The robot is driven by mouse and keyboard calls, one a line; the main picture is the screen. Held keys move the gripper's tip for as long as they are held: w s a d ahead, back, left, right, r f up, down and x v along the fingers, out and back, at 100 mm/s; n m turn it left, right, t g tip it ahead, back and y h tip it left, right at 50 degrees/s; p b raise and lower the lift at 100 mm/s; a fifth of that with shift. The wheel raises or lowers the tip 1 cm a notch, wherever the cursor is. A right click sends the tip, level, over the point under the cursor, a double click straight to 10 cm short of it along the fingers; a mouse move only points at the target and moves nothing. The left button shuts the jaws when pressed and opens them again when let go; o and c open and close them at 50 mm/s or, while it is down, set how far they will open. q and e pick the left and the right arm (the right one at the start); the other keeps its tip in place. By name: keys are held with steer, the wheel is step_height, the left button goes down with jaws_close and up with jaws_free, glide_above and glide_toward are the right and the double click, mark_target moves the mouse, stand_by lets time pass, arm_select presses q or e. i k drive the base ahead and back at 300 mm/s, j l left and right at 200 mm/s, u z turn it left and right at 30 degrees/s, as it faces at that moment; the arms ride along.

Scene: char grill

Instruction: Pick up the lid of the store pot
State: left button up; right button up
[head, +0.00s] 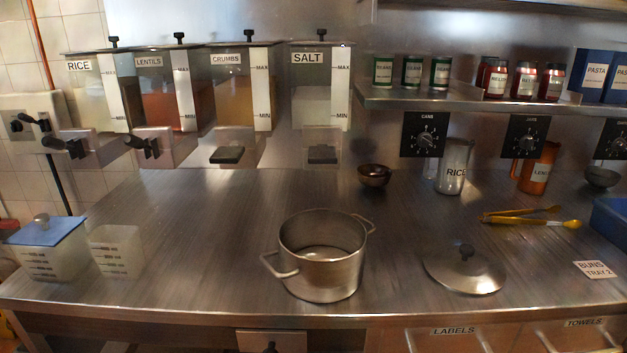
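A steel pot (321,271) stands open and upright in the front middle of the steel counter, with a loop handle on each side. It looks empty inside. Neither of my grippers shows in the head view.
A clear tub with a blue lid (46,230) and an open tub (118,251) stand at left. Dispensers line the back left. Counter (200,230) between the tubs and pot is clear.

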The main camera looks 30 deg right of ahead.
mark_target(461, 265)
steer(key=z, duration=1.7)
